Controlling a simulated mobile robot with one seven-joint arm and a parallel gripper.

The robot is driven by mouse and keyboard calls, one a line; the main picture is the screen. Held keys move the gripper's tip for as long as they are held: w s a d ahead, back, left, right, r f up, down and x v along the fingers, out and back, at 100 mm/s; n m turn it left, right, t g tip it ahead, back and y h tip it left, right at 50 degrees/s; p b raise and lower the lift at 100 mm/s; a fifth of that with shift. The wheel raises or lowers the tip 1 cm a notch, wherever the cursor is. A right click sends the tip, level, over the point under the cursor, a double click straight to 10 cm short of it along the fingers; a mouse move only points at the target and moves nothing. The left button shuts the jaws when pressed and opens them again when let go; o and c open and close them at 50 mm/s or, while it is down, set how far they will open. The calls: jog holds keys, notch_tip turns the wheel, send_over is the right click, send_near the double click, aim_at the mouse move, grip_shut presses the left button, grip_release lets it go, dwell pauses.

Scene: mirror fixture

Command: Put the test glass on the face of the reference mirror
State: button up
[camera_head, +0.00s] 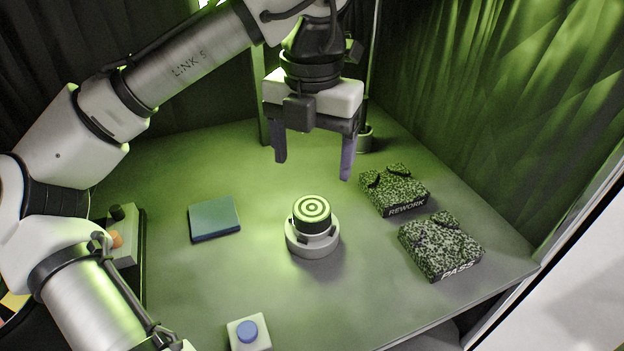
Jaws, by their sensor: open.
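A short dark-sided disc (311,222) with bright concentric rings on its top sits in a round pale mount (311,248) at the middle of the table. The disc looks level and stands proud of the mount. I cannot make out a separate outline for the test glass and the reference mirror; the rings cover the visible top face. My gripper (313,169) hangs above and behind the mount with its two fingers wide apart. Nothing shows between the fingers, and they are clear of the disc.
Two speckled blocks with cutouts, marked REWORK (395,189) and PASS (441,246), lie at right. A blue-green pad (214,219) lies left of the mount. A pole (369,75) stands behind; curtains close the back and right.

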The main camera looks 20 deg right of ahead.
jog(key=shift+r, duration=1.5)
